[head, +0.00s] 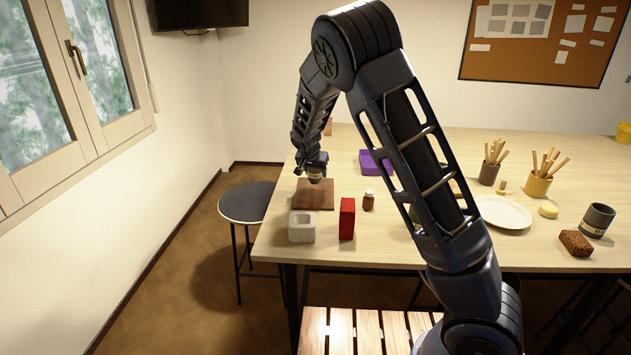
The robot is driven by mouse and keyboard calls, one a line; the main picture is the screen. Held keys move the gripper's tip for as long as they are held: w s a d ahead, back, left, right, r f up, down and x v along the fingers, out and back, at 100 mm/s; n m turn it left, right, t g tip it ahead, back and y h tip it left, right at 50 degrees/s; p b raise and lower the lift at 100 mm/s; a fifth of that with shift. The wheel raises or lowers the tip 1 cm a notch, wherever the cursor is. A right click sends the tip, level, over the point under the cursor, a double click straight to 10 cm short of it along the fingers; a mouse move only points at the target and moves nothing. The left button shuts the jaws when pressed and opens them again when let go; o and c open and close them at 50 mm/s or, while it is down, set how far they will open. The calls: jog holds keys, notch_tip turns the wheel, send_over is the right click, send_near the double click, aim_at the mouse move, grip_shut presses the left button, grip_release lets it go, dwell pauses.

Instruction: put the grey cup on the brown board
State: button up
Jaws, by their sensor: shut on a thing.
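The brown board (318,202) lies flat on the table near its left end. My gripper (315,170) points down over the board's far part and is shut on a small grey cup (316,179). The fingers hide much of the cup, and only a little of its lower side shows. I cannot tell whether the cup touches the board or hangs just above it. A larger dark grey tumbler (598,217) with a pale band stands at the table's right side, far from my gripper.
A plate (503,212), brown sponge (576,243) and brush pots (537,184) are further right.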

aim_at(315, 180)
jog(key=shift+f, duration=1.95)
jog(key=shift+f, duration=0.1)
jog(key=o, duration=1)
jog(key=shift+o, duration=0.2)
jog(key=v, duration=1.2)
